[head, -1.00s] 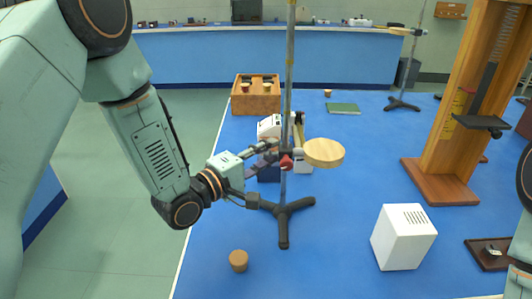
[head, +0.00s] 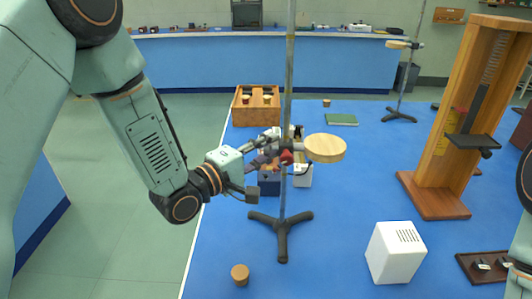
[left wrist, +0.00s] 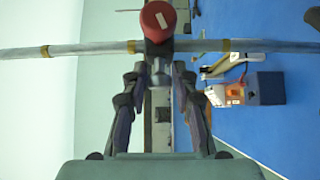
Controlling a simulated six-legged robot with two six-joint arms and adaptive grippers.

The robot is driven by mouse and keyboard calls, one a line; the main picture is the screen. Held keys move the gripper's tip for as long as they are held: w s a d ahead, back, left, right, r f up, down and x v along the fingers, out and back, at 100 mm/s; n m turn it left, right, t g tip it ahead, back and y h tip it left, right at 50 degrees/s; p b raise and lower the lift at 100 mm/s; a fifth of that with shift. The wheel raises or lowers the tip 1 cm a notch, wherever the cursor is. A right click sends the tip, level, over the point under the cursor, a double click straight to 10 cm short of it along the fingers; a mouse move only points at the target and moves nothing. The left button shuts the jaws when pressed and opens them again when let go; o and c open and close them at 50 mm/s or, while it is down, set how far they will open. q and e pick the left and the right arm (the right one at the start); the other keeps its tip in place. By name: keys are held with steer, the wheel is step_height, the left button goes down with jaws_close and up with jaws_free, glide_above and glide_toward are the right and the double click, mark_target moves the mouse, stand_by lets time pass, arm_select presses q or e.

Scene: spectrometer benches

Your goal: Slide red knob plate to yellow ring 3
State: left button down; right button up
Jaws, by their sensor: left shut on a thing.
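The red knob plate is a round wooden plate (head: 325,148) on a clamp with a red knob (head: 286,157), carried by an upright metal rod (head: 288,85) on a dark tripod base (head: 281,222). My left gripper (head: 274,153) reaches it from the left and is shut on the clamp. In the left wrist view the fingers (left wrist: 159,68) close at the clamp below the red knob (left wrist: 158,20). The rod there carries yellow rings: one (left wrist: 132,47) just left of the clamp, one (left wrist: 226,46) to its right, another (left wrist: 45,52) further left. Ring numbers are not readable. My right gripper is out of view.
Small instruments (head: 303,174) stand behind the rod. A cork (head: 240,275) lies in front, a white box (head: 396,252) at right. Blue bench is clear around the base.

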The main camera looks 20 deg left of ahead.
arm_select(q)
step_height(320, 180, up, 13)
steer(key=p, duration=0.9)
steer(key=c, duration=1.4)
jaws_free()
steer(key=shift+o, duration=1.1)
steer(key=shift+w+f, duration=0.1)
steer(key=shift+w, duration=0.1)
steer(key=shift+s, duration=0.15)
steer(key=v, duration=1.1)
steer(key=shift+s+a, duration=0.25)
steer(key=shift+a, duration=0.05)
steer(key=shift+s, duration=0.15)
